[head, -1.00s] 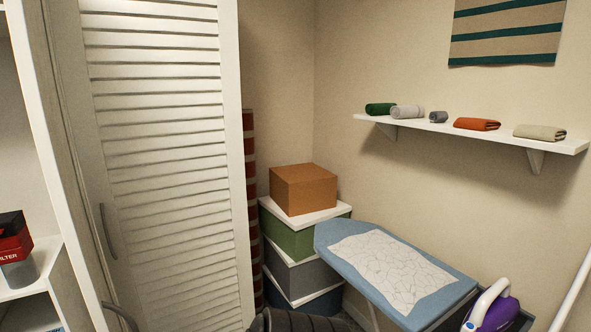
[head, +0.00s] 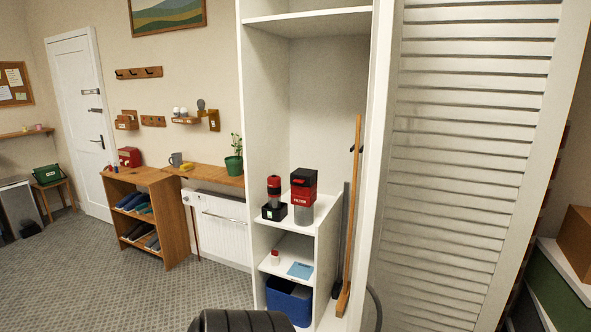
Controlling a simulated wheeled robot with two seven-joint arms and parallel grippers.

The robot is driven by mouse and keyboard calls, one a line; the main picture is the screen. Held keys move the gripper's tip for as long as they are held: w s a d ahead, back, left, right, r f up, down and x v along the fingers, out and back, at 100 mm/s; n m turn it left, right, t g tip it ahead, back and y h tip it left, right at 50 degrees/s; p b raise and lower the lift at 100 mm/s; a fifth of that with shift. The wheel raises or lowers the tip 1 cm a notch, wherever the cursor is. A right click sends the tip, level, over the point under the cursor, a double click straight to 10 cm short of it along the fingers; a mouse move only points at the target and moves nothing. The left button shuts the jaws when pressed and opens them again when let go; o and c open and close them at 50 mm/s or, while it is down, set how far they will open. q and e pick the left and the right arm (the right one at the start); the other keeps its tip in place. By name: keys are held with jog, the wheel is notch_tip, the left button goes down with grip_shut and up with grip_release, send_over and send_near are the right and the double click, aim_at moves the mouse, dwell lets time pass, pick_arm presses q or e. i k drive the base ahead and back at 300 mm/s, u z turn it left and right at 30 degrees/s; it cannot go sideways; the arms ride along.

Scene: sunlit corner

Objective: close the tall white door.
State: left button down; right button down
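The tall white louvred door (head: 465,150) fills the right side of the head view. It stands open beside the tall white cabinet (head: 255,130), whose shelves are exposed on the left. A grey curved bar (head: 376,308), possibly a handle, shows low by the door's left edge; its lower end is out of frame. Neither of my grippers is in view. A dark ribbed part at the bottom edge looks like my own arm.
The cabinet holds a red and black canister (head: 303,190), a blue bin (head: 289,300) and a broom (head: 350,220). A wooden shelf unit (head: 148,180) stands left. Grey carpet (head: 100,270) is clear there. Stacked boxes (head: 560,280) sit right of the door.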

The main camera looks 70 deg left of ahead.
aim_at(383, 11)
jog(key=u, duration=0.2)
jog(key=i, duration=1.1)
jog(key=u, duration=2.45)
